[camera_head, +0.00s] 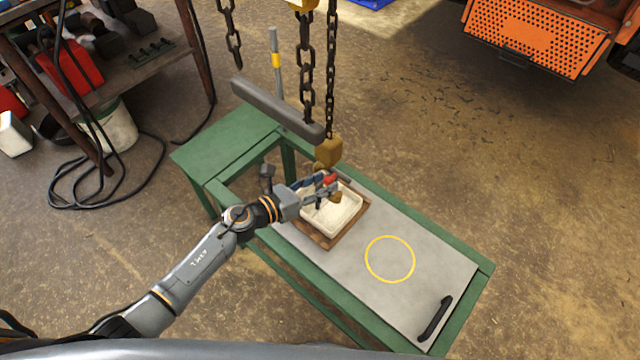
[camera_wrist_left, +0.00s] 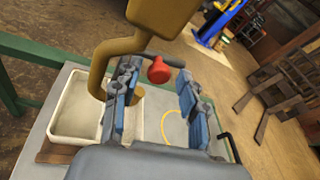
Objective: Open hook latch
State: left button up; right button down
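The yellow hook hangs from a chain; its block (camera_head: 328,152) shows in the head view, and its curved body (camera_wrist_left: 103,66) fills the left of the left wrist view. A dark latch bar (camera_wrist_left: 166,60) with a red knob (camera_wrist_left: 158,70) reaches rightward from the hook. The red knob also shows in the head view (camera_head: 330,179). My left gripper (camera_head: 326,190) is at the hook, over the tray. Its blue-padded fingers are apart, with the knob appearing between their tips in the wrist view; contact cannot be told. My right gripper is not in view.
A cream tray (camera_head: 345,214) in a wooden frame sits on the green-framed table (camera_head: 480,275). A yellow ring (camera_head: 390,260) and black handle (camera_head: 435,318) mark its grey top. An orange machine (camera_head: 535,40) stands behind right.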

pick_arm(q)
jog(key=shift+f, duration=0.1)
jog(key=shift+s+a, duration=0.1)
jog(key=shift+a, duration=0.05)
jog(key=v, duration=1.1)
jog(key=shift+s+a, duration=0.25)
